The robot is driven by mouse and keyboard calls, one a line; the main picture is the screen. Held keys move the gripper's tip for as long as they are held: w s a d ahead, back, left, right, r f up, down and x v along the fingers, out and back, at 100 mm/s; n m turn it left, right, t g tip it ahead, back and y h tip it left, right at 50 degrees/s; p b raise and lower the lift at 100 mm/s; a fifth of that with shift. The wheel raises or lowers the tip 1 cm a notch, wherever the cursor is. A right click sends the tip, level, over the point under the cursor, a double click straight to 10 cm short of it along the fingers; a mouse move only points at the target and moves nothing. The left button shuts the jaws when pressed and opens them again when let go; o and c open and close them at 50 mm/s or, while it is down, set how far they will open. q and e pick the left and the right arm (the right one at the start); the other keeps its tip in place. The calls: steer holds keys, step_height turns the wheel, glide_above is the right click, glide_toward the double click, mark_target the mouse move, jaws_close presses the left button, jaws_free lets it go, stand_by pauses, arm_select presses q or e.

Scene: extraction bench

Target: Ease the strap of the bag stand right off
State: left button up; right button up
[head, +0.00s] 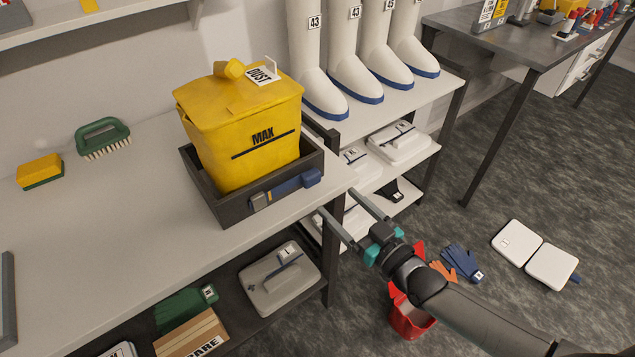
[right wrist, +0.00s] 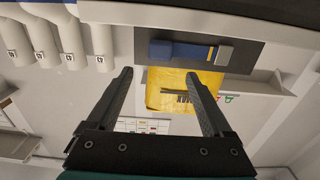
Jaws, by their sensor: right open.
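The bag stand (head: 222,204) is a dark grey open box on the bench's right end. It holds a yellow dust bag (head: 215,130) marked MAX. A blue strap (head: 288,187) lies along the stand's front face, with a thicker blue end at right and a grey and yellow buckle (head: 261,200) at left. In the right wrist view the strap (right wrist: 180,50) appears upside down, above and beyond the fingertips. My right gripper (head: 336,200) is open and empty, off the bench's front edge, apart from the strap and pointing toward it. My left gripper is not in view.
A green brush (head: 102,137) and a yellow sponge (head: 39,170) lie on the bench, left of the stand. White boots (head: 318,85) stand on a rack to the right. A red bucket (head: 408,318) is on the floor below my right arm. The bench's middle is clear.

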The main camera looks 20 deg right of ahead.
mark_target(314, 179)
steer(key=b+x, duration=0.1)
steer(key=x, duration=0.7)
steer(key=shift+w+a+f, duration=0.1)
steer(key=shift+w+a, duration=0.05)
steer(key=shift+w, duration=0.15)
jaws_close()
stand_by(0.4)
